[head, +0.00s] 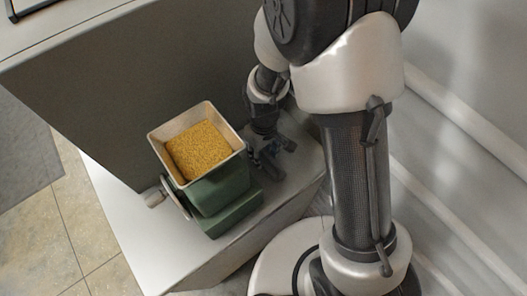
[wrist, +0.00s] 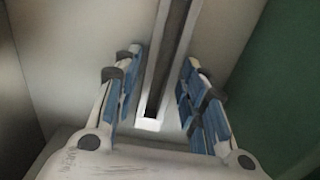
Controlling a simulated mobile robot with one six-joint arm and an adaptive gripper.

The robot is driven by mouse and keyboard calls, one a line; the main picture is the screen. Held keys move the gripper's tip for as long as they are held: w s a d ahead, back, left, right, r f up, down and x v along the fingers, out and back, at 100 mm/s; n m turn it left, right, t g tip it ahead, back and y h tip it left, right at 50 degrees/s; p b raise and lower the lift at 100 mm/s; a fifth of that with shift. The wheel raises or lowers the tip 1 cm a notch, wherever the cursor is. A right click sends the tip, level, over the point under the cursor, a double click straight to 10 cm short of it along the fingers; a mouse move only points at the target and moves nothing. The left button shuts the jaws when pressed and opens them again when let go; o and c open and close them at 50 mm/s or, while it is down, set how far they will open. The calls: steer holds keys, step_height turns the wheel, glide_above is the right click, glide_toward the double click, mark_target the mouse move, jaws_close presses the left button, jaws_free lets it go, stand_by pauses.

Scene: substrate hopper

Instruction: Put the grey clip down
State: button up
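My gripper (head: 268,160) is low over the light ledge, just right of the green hopper in the head view. In the wrist view my gripper (wrist: 160,95) has its two blue-padded fingers spread apart. A long, narrow grey piece with a dark channel and a pale near end, seemingly the grey clip (wrist: 151,124), lies between the fingers and runs away toward the top. A gap shows between it and the right finger; whether the left finger touches it I cannot tell. I cannot make the clip out in the head view.
The green hopper (head: 228,196) has an open tray of yellow grain (head: 198,150) on top and a crank at its left. Its green side (wrist: 290,75) is close at right in the wrist view. A grey wall (head: 120,90) stands behind. The ledge's left part (head: 125,215) is bare.

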steer(key=shift+o, duration=0.4)
steer(key=shift+r, duration=0.1)
steer(key=shift+r+p, duration=0.3)
steer(key=shift+r, duration=0.1)
step_height(320, 180, up, 11)
steer(key=p, duration=0.3)
steer(key=shift+r+p, duration=0.2)
steer(key=shift+p, duration=0.2)
